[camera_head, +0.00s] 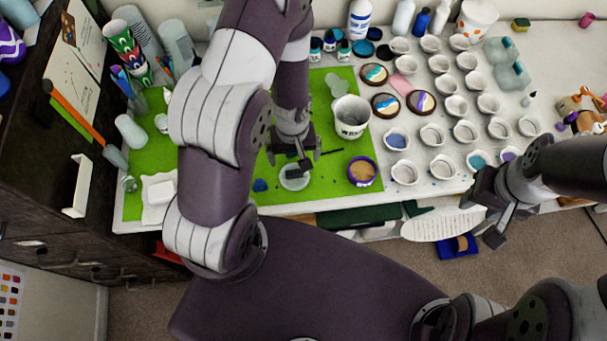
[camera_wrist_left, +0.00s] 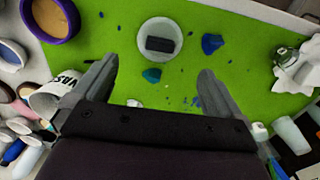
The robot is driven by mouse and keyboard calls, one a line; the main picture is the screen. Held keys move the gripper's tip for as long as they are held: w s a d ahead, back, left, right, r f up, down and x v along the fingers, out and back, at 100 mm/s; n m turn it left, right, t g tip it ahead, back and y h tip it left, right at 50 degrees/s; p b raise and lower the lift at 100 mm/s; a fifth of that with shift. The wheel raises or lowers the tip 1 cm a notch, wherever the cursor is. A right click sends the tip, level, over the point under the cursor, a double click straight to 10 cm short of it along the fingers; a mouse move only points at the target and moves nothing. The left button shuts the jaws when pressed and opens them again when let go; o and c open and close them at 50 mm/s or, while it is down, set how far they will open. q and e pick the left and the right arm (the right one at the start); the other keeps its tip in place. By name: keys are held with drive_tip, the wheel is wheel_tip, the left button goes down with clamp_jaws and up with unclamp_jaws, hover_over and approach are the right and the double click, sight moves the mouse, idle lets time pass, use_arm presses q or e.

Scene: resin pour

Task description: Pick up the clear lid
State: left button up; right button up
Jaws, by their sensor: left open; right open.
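The clear lid (camera_head: 294,183) is a pale round disc lying on the green mat near the table's front edge. In the left wrist view the lid (camera_wrist_left: 159,28) has a dark rectangular block on its middle. My left gripper (camera_head: 291,163) is open above the lid and partly covers it in the head view. In the left wrist view its two fingers (camera_wrist_left: 155,82) are spread and empty, with the lid ahead of them, between their lines. My right gripper (camera_head: 487,213) is open off the table's front edge at the right.
A white bucket (camera_head: 350,118) and a purple-rimmed round container (camera_head: 362,172) stand right of the lid. Blue lumps (camera_wrist_left: 212,44) lie beside it. Many small white cups (camera_head: 432,134) fill the table's right part. A white dish (camera_head: 158,196) is at the left.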

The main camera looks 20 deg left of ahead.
use_arm(q)
drive_tip(key=b, duration=0.3)
hover_over(294, 172)
drive_tip(key=f, duration=0.6)
drive_tip(key=shift+s+d, duration=0.15)
drive_tip(key=shift+s, duration=0.05)
drive_tip(key=shift+d+f, duration=0.15)
drive_tip(key=shift+f, duration=0.2)
drive_tip(key=f, duration=0.2)
drive_tip(key=f+b, duration=0.1)
drive_tip(key=f, duration=0.1)
drive_tip(key=shift+w+a+f, duration=0.1)
drive_tip(key=shift+w+a, duration=0.05)
drive_tip(key=shift+a, duration=0.1)
drive_tip(key=shift+a+f, duration=0.1)
drive_tip(key=shift+f, duration=0.1)
drive_tip(key=shift+w, duration=0.1)
use_arm(e)
wheel_tip(294, 172, down, 6)
drive_tip(key=shift+w+r, duration=0.1)
use_arm(q)
drive_tip(key=c, duration=0.4)
drive_tip(key=shift+r, duration=0.1)
drive_tip(key=c, duration=0.3)
drive_tip(key=shift+c, duration=0.2)
